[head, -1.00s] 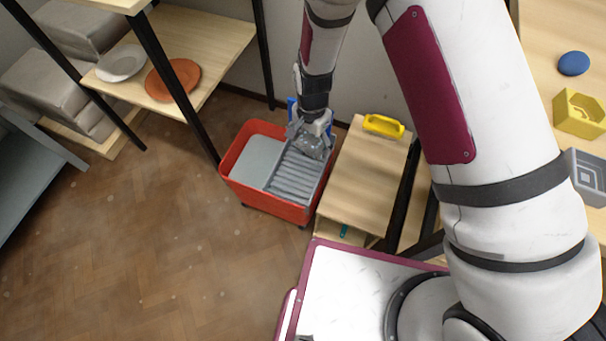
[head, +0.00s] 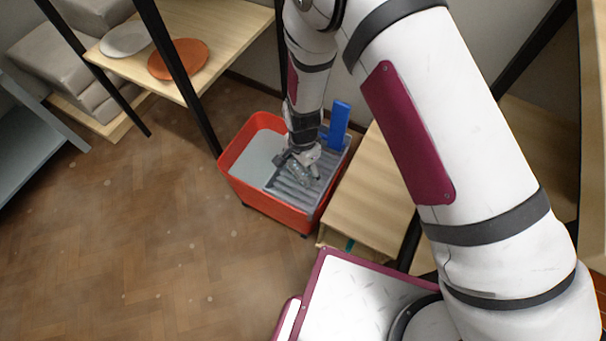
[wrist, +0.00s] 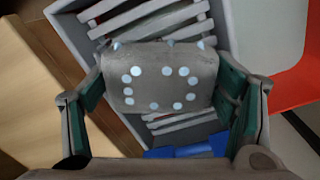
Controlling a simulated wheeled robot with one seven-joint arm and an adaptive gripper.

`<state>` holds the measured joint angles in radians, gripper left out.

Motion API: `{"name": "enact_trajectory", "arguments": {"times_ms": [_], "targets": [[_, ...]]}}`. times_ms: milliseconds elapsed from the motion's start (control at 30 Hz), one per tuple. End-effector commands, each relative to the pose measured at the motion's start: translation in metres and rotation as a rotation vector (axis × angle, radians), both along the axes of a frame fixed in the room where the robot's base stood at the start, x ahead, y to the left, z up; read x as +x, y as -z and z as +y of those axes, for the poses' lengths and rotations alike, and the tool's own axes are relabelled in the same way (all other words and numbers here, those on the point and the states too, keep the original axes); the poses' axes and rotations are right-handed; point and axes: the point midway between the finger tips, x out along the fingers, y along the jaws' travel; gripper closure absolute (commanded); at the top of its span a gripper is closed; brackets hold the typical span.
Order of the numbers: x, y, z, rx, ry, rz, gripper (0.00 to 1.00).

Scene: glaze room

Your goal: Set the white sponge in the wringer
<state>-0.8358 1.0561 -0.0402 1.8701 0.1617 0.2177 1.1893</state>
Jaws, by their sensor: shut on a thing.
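My gripper (head: 304,172) is low over the wringer, with the arm reaching down from above. In the wrist view my gripper (wrist: 162,88) is shut on the sponge (wrist: 160,72), a rounded block that looks grey with pale white dots in a ring. The wringer (head: 283,192) is a grey slatted tray in the right part of a red bucket (head: 262,204). Its slats and rim (wrist: 222,30) show around the sponge in the wrist view. I cannot tell whether the sponge touches the slats. In the head view the fingers mostly hide it.
A blue upright handle (head: 339,122) stands at the wringer's back. A low wooden stand (head: 365,200) is close to the bucket's right. A shelf at the upper left holds a white plate (head: 125,39) and an orange plate (head: 178,59). The floor left of the bucket is clear.

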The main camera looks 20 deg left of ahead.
Motion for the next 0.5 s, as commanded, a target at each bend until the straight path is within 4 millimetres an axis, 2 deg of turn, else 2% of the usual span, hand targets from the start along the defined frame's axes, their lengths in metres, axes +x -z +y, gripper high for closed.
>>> {"name": "enact_trajectory", "arguments": {"times_ms": [300, 500], "targets": [[0.000, 0.037, 0.000, -0.001, 0.001, 0.001, 0.41], [0.000, 0.037, 0.000, 0.001, 0.000, -0.001, 0.41]]}}
